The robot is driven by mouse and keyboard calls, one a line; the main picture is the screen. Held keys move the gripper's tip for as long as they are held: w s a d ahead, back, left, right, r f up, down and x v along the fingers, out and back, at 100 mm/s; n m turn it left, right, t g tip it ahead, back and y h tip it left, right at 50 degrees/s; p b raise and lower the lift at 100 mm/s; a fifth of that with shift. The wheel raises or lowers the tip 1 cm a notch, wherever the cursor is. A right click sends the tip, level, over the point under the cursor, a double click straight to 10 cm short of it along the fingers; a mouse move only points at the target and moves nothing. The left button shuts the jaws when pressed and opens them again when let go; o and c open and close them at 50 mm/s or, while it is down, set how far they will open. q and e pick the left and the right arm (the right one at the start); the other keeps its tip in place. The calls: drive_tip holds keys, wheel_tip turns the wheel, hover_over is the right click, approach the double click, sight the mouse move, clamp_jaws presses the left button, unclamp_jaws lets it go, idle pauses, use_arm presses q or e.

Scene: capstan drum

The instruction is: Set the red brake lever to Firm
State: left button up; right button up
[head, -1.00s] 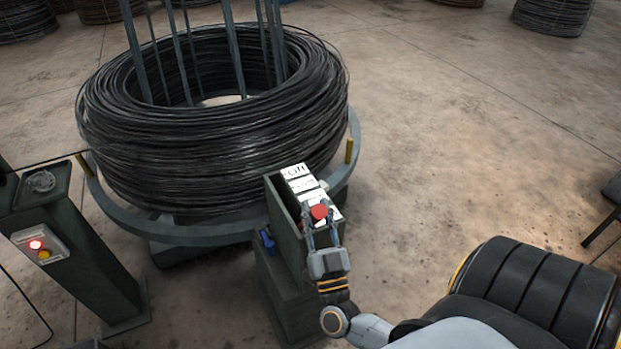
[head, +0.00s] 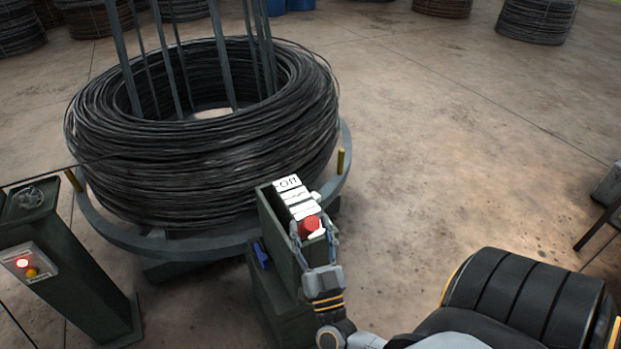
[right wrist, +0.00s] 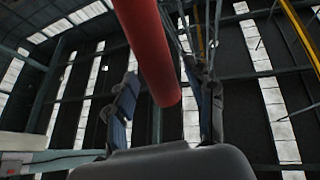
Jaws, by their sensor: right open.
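The red brake lever (head: 309,224) shows as a red knob near the close end of a row of white labels on a dark green box (head: 272,222). The farthest label (head: 287,182) reads "Off"; the nearer labels are too small or covered to read. My right gripper (head: 314,236) is open, with its fingers either side of the red knob. In the right wrist view the lever (right wrist: 155,48) is a red cylinder reaching down between the two fingers; I cannot tell whether they touch it. My left gripper is not in view.
A large black wire coil (head: 200,145) on a round grey turntable (head: 190,243) stands behind the box. Open concrete floor (head: 430,150) lies to the right.

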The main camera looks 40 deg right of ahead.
drive_tip(key=v, duration=1.1)
drive_tip(key=shift+s+a+f, duration=0.15)
drive_tip(key=shift+s, duration=0.15)
